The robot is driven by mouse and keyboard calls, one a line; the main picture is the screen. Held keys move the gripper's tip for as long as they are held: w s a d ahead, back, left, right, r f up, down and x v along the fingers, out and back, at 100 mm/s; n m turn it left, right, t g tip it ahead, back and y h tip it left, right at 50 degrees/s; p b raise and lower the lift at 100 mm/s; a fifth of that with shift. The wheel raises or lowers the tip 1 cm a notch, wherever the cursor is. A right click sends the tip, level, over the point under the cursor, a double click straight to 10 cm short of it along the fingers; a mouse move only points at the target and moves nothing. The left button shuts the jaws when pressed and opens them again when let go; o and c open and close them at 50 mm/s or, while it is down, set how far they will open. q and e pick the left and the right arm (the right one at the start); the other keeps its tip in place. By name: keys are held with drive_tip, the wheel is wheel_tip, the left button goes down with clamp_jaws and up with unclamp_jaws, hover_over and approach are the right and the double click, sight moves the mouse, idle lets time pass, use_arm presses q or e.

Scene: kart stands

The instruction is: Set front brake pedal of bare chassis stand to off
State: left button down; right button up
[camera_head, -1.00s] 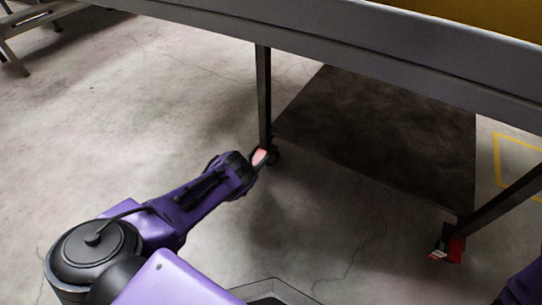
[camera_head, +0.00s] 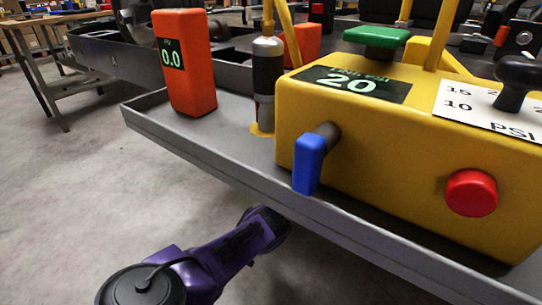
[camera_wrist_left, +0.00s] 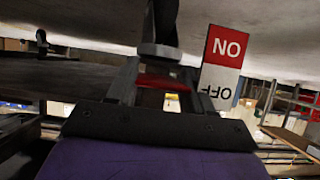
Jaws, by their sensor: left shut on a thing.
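In the left wrist view the picture is upside down. My left gripper (camera_wrist_left: 165,78) is shut on a small red pedal (camera_wrist_left: 163,82), which lies between its two fingers next to a dark caster and leg (camera_wrist_left: 160,35). Beside it is a red and white ON/OFF label (camera_wrist_left: 223,65), with red ON above white OFF in the picture. In the head view my left arm (camera_head: 225,250) reaches under the stand's grey tray (camera_head: 190,145); its fingertips and the pedal are hidden there. The right gripper does not show.
On the tray are a yellow box (camera_head: 400,200) with a blue lever (camera_head: 309,163) and red button (camera_head: 471,193), and an orange gauge (camera_head: 186,65) reading 0.0. A table (camera_head: 45,50) stands far left. Floor at lower left is clear.

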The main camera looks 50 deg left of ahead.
use_arm(q)
drive_tip(key=shift+s+f, duration=0.1)
drive_tip(key=c, duration=0.5)
unclamp_jaws()
drive_tip(key=p+v, duration=0.5)
drive_tip(key=v, duration=0.5)
drive_tip(key=shift+s, duration=0.2)
